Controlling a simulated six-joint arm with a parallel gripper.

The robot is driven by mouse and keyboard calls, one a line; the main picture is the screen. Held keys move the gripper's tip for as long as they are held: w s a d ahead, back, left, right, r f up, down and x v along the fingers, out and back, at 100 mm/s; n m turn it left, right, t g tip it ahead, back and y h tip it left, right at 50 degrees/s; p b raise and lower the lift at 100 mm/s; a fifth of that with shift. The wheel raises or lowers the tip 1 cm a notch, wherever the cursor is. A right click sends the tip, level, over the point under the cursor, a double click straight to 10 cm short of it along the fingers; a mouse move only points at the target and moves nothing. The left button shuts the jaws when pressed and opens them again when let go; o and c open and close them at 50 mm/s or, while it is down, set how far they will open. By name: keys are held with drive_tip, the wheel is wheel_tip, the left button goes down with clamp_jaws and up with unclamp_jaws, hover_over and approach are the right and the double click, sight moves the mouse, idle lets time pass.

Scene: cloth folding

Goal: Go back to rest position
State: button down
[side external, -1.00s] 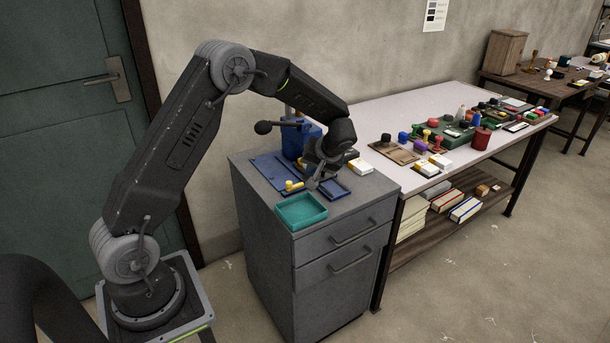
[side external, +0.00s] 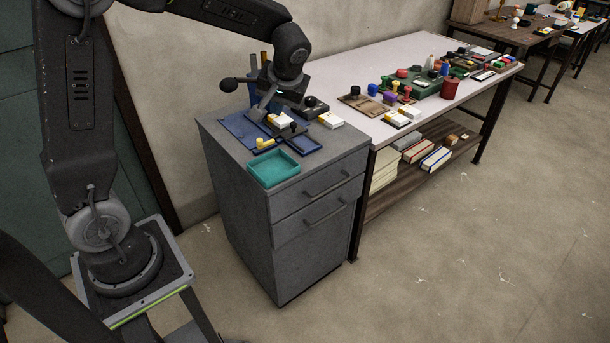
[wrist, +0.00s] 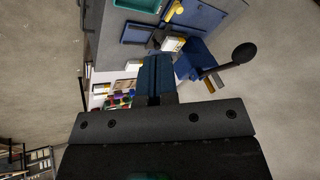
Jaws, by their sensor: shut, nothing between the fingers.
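My gripper (side external: 257,113) is shut and empty. In the side view it hangs over the back part of the grey cabinet's top (side external: 222,137), in front of the lever press. In the wrist view its two dark blue fingers (wrist: 157,64) lie together with nothing between them. The cabinet top, with the teal tray (wrist: 152,20), shows beyond them. The arm is bent, with its upper link cut off by the top of the side view.
The cabinet top holds a teal tray (side external: 273,171), a yellow-handled piece (side external: 265,143), a blue shallow tray (side external: 304,145), a white box (side external: 331,120) and a black-knobbed lever (side external: 229,84). A cluttered white table (side external: 385,60) stands at right. The floor in front is clear.

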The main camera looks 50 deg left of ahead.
drive_tip(key=s+d+r+m+t+h, duration=0.2)
drive_tip(key=s+d, duration=0.4)
drive_tip(key=s, duration=0.4)
drive_tip(key=s+d+r+m+t+h, duration=0.2)
drive_tip(key=s+d+r+m+h, duration=0.1)
drive_tip(key=s+d, duration=0.4)
drive_tip(key=s+r+m, duration=0.1)
drive_tip(key=s+m, duration=0.1)
drive_tip(key=s, duration=0.1)
drive_tip(key=shift+r+t, duration=0.15)
drive_tip(key=shift+t, duration=0.15)
